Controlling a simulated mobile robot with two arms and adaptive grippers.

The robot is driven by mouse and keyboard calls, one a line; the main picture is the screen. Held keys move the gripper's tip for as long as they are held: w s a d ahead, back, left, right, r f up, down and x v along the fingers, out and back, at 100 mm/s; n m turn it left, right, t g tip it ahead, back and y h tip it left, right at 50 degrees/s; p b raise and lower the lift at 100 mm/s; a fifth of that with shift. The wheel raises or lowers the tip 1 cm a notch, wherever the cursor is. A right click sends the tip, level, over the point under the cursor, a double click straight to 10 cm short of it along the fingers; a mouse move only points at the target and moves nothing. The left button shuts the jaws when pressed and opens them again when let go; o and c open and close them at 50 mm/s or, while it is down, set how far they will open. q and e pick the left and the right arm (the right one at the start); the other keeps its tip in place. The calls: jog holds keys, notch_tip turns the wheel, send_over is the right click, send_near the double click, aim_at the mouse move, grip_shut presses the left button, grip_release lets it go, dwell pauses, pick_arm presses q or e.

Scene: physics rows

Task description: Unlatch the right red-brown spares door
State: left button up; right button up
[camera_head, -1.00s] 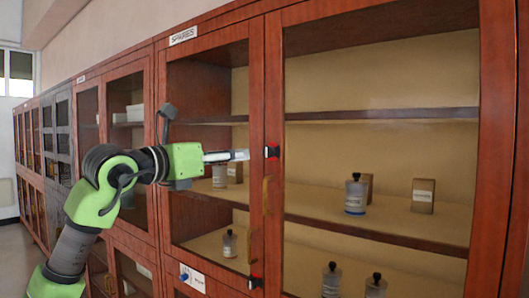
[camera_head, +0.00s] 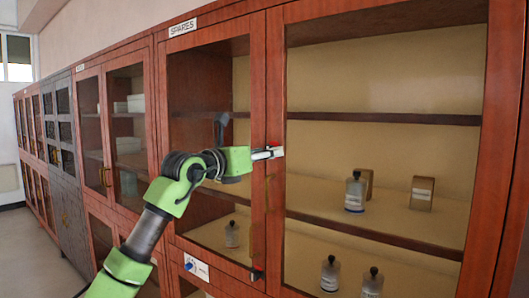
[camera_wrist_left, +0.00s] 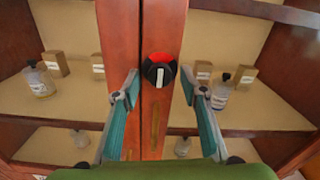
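The right red-brown spares door (camera_head: 275,90) is shut, with a large glass pane. Its latch is a round black knob (camera_wrist_left: 159,70) with an upright pale bar and red showing above it, on the door's stile beside the seam. My left gripper (camera_wrist_left: 159,76) is open, with one finger on each side of the knob and apart from it. In the head view the left gripper (camera_head: 270,153) is in front of the upper latch and mostly hides it. A brass handle (camera_head: 268,192) is below it on the door. My right gripper is not in view.
The left spares door (camera_head: 257,100) is shut, under the SPARES label (camera_head: 183,27). A second black latch (camera_head: 257,274) sits low at the seam. Bottles (camera_head: 355,193) and boxes (camera_head: 422,193) stand on shelves behind the glass. Open floor (camera_head: 35,250) lies at the left.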

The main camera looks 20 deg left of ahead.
pick_arm(q)
jog(key=c, duration=1.1)
jog(key=n+b, duration=0.5)
jog(key=n, duration=1.2)
jog(key=shift+r+n+b, duration=0.15)
jog(key=shift+n+b, duration=0.15)
jog(key=shift+n, duration=0.1)
jog(key=o, duration=1.1)
jog(key=shift+s, duration=0.15)
